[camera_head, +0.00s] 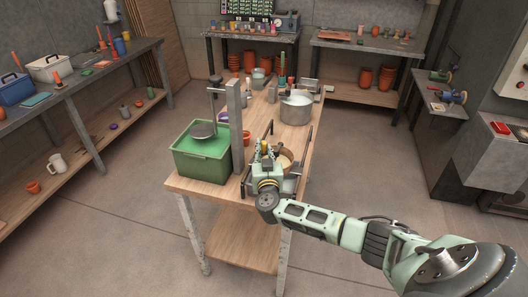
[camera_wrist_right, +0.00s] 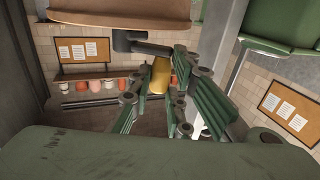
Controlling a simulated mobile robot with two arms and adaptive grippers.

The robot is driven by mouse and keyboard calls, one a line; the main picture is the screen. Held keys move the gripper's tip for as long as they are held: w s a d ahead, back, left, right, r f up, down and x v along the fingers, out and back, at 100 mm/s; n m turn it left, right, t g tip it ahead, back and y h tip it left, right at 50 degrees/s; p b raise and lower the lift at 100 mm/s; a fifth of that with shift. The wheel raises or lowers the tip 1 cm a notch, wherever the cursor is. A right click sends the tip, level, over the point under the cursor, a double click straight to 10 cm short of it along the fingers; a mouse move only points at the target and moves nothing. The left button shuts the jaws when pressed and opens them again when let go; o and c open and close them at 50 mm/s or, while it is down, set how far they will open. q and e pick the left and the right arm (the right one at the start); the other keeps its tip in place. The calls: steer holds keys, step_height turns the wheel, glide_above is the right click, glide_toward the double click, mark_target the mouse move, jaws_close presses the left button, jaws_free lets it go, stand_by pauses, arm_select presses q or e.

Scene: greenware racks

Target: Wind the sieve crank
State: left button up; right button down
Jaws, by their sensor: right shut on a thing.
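My right gripper (camera_head: 265,153) is at the near right part of the wooden workbench, beside a round wooden-rimmed sieve (camera_head: 286,160) that it partly hides. In the right wrist view, the green fingers of the gripper (camera_wrist_right: 158,88) are shut on the yellow crank handle (camera_wrist_right: 160,72). A dark crank arm (camera_wrist_right: 150,47) runs from the handle towards the brown rim above. The handle's top also shows as a small yellow spot in the head view (camera_head: 267,149). My left gripper is not in view.
A green tub (camera_head: 203,166) stands left of a grey post (camera_head: 236,125) on the workbench (camera_head: 205,191). A metal pot (camera_head: 296,110) stands farther back. Shelving with boxes and pots (camera_head: 60,90) lines the left wall. The floor around the bench is clear.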

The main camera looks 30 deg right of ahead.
steer(key=shift+d, duration=0.1)
steer(key=h+p, duration=0.1)
steer(key=m+g+h+p, duration=0.1)
steer(key=p, duration=0.1)
steer(key=shift+w+m, duration=0.3)
steer(key=shift+w+g+h+p, duration=0.1)
steer(key=shift+g+h+p, duration=0.2)
steer(key=shift+g, duration=0.3)
steer(key=shift+w+f+m+h, duration=0.15)
steer(key=shift+m+h, duration=0.15)
steer(key=shift+m, duration=0.2)
steer(key=shift+w+m+g+h+b, duration=0.15)
steer(key=shift+m+g+h+b, duration=0.15)
steer(key=shift+g+h, duration=0.1)
steer(key=m+g+h+b, duration=0.1)
steer(key=m+g+b, duration=0.1)
steer(key=b, duration=0.3)
steer(key=w+m+g+h+b, duration=0.1)
steer(key=g+h+b, duration=0.1)
steer(key=b, duration=0.3)
steer(key=w+m+g+h+b, duration=0.1)
steer(key=m+g+b, duration=0.1)
steer(key=b, duration=0.3)
steer(key=shift+w+d+f+m+g+h+b, duration=0.2)
steer(key=shift+d+m+g+h+b, duration=0.15)
steer(key=shift+g, duration=0.55)
steer(key=shift+d+r+b, duration=0.1)
steer(key=shift+r+b, duration=0.2)
steer(key=shift+b, duration=0.05)
